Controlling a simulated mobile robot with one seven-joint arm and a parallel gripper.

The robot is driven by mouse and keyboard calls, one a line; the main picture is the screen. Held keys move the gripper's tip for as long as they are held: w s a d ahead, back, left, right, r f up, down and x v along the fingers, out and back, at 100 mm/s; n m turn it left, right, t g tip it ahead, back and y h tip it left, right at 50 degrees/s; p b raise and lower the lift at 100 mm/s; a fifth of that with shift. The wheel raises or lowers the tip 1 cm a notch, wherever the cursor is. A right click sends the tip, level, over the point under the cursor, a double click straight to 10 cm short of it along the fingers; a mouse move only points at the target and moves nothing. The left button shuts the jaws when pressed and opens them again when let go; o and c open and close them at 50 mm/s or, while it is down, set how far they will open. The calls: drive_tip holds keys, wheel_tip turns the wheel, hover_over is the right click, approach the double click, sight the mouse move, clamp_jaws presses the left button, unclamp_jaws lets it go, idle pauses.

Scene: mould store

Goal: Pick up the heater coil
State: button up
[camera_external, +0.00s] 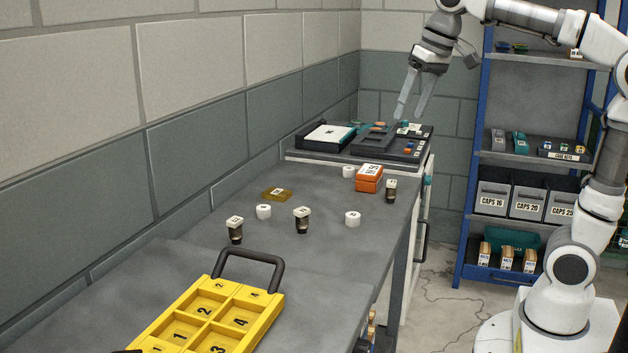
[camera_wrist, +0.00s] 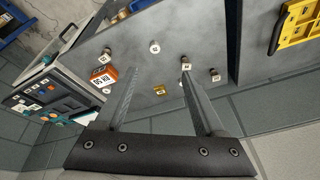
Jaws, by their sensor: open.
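No part is plainly marked as the heater coil, and I cannot tell which one it is. Candidates are small white round pieces (camera_external: 353,219) and dark stubby pieces with white labelled tops (camera_external: 302,222) standing on the grey bench (camera_external: 330,262). One white piece (camera_wrist: 155,47) and one labelled top (camera_wrist: 186,66) also show in the wrist view. My gripper (camera_external: 410,112) is open and empty, high above the far end of the bench. Its two fingers (camera_wrist: 159,75) point out over the bench in the wrist view, apart from all parts.
An orange box (camera_external: 369,184) with a white label and a flat amber block (camera_external: 276,194) are on the bench. A yellow compartment tray (camera_external: 262,318) with a dark handle stands at the near end. Dark trays (camera_external: 376,139) fill the far end. A blue shelf rack (camera_external: 470,190) stands right.

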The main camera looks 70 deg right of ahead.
drive_tip(key=w+d+m+g+p, duration=0.2)
drive_tip(key=w+d+m+p, duration=0.45)
drive_tip(key=d+p, duration=0.5)
drive_tip(key=m+g+p, duration=0.2)
drive_tip(key=m+p, duration=0.3)
drive_tip(key=p, duration=0.3)
hover_over(392, 182)
wheel_tip(392, 182, down, 3)
drive_tip(key=shift+n+y, duration=0.25)
drive_tip(key=shift+y, duration=0.15)
wheel_tip(392, 182, down, 17)
drive_tip(key=shift+w+f, duration=0.15)
drive_tip(key=shift+f, duration=3.15)
clamp_jaws()
